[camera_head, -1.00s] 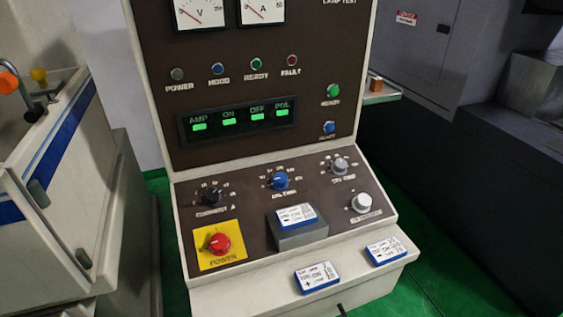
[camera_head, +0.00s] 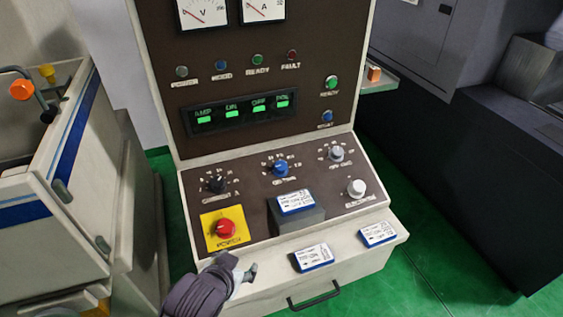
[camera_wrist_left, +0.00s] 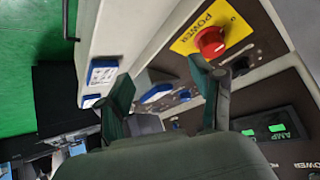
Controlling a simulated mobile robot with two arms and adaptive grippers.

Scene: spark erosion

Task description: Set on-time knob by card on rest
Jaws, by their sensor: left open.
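The on-time knob (camera_head: 280,169) is blue, in the upper middle of the sloped control panel, with a dial scale around it. A blue-edged white card (camera_head: 296,202) lies on the grey rest (camera_head: 298,221) just below that knob. My left gripper (camera_head: 246,275) is at the lower left of the panel, in front of the red power knob (camera_head: 226,228) and apart from the knobs. In the left wrist view its two dark fingers (camera_wrist_left: 165,108) are spread with nothing held between them. The red knob on its yellow plate also shows there (camera_wrist_left: 210,42). My right gripper is not seen.
Two more cards, one in the middle (camera_head: 313,257) and one at the right (camera_head: 377,233), lie on the ledge. A black knob (camera_head: 217,185), a grey knob (camera_head: 336,154) and a white knob (camera_head: 357,187) flank the blue one. A drawer handle (camera_head: 315,295) sits below.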

